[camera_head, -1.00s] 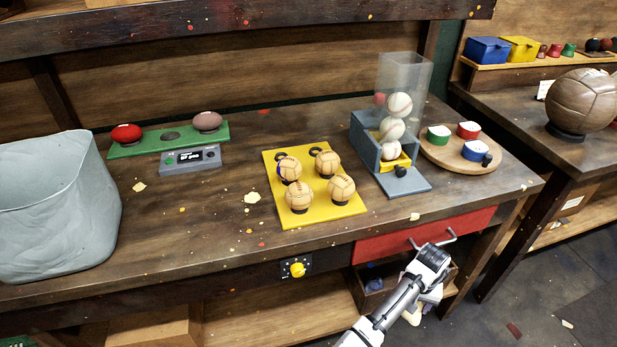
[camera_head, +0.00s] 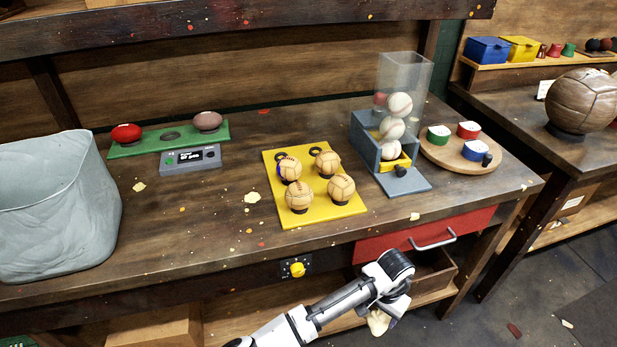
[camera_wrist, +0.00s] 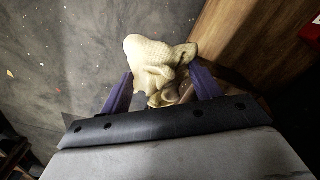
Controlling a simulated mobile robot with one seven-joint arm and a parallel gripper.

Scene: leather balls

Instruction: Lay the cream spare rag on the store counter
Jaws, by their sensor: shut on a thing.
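The cream rag (camera_wrist: 155,65) is bunched between the two purple fingers of my gripper (camera_wrist: 158,92) in the wrist view, and the fingers are shut on it. In the head view the rag (camera_head: 378,322) hangs below my gripper (camera_head: 388,298), in front of the bench and below its top. The wrist view shows dark floor beyond the rag. I cannot tell which surface is the store counter; a second counter (camera_head: 500,122) stands at the right with a brown leather ball (camera_head: 583,101) on it.
The main bench (camera_head: 225,225) bears a yellow ball board (camera_head: 335,205), a clear ball dispenser (camera_head: 402,90), a round wooden tray (camera_head: 440,150) and a grey bin (camera_head: 55,215). A red drawer (camera_head: 385,243) with a metal handle is at the front. An open wooden box (camera_head: 435,278) sits below.

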